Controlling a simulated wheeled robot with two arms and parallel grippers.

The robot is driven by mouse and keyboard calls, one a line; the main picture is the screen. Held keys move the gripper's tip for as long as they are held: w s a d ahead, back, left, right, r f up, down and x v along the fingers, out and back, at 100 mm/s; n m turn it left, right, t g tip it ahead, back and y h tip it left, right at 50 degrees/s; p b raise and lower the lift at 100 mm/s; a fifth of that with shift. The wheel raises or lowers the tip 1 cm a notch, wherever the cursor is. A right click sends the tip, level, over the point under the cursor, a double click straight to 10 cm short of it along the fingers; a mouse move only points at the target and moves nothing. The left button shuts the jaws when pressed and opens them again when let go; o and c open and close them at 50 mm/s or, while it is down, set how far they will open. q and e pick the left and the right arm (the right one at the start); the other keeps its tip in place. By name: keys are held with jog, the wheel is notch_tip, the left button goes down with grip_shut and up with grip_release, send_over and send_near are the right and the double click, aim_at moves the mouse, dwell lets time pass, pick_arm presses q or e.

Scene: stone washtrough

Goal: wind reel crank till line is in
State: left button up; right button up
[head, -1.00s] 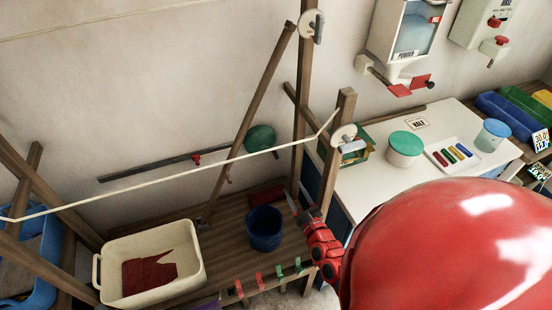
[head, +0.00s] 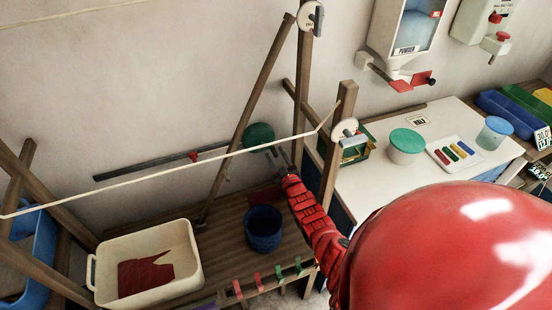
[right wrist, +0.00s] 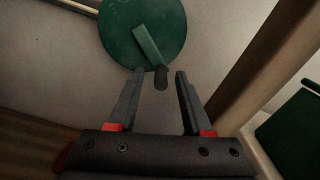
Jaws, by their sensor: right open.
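In the right wrist view the reel (right wrist: 120,27) shows a green crank arm (right wrist: 148,46) slanting down to a dark knob (right wrist: 161,78). My right gripper (head: 277,154) is open just below and right of the reel. In the wrist view its fingertips (right wrist: 159,73) stand on either side of the knob, apart from it. A pale line (head: 165,171) runs across the head view to the post with a white pulley (head: 345,128). My left gripper is out of view.
Below are a cream tub (head: 183,262) with red cloth and a blue bucket (head: 263,222) on a slatted wooden shelf. A white counter (head: 395,185) with a green-lidded pot (head: 406,141) lies right. The wooden post (head: 334,150) stands close beside my right forearm.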

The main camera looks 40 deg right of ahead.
jog(key=shift+w, duration=0.1)
jog(key=shift+c, duration=0.3)
grip_shut()
